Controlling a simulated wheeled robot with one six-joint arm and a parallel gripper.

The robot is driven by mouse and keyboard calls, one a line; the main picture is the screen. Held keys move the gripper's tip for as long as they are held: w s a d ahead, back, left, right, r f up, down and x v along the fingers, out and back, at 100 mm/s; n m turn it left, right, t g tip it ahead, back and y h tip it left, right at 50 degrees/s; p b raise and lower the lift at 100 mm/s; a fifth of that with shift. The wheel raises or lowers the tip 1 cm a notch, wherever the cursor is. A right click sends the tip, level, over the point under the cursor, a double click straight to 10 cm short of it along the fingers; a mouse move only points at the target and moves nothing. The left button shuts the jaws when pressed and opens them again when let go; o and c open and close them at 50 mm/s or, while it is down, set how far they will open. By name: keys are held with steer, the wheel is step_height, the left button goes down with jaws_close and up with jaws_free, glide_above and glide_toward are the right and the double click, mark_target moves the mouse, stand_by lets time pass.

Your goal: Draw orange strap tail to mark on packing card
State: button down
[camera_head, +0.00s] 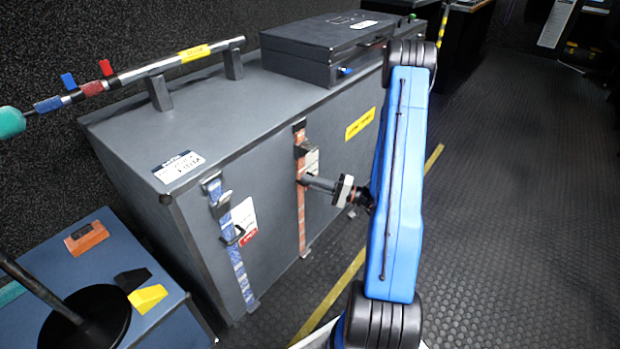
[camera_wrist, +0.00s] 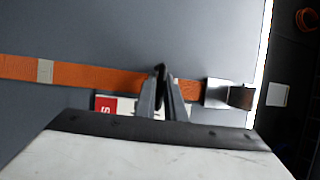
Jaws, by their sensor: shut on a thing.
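The orange strap (camera_head: 301,215) hangs down the front of the grey case, below a metal buckle (camera_head: 299,139). In the wrist view the strap (camera_wrist: 95,76) runs across the picture, with a pale band (camera_wrist: 45,71) on it at the left and the buckle (camera_wrist: 218,92) at the right. My gripper (camera_head: 303,180) is at the strap, below the buckle; its narrow fingers (camera_wrist: 163,88) are shut on the strap. The white and red packing card (camera_wrist: 112,104) lies beside the strap, partly hidden by my fingers and wrist. Its white part also shows in the head view (camera_head: 313,160).
A blue strap (camera_head: 239,262) with its own card (camera_head: 244,218) hangs to the left. The grey case (camera_head: 185,125) carries a flat black case (camera_head: 325,45) and a rail. A blue-grey box (camera_head: 60,250) stands at lower left. The floor (camera_head: 520,200) at right is clear.

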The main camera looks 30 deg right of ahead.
steer(key=shift+f, duration=3.2)
steer(key=c, duration=1.8)
jaws_free()
steer(key=shift+c, duration=0.2)
steer(key=v, duration=1.7)
steer(key=shift+s, duration=0.25)
steer(key=shift+d, duration=0.1)
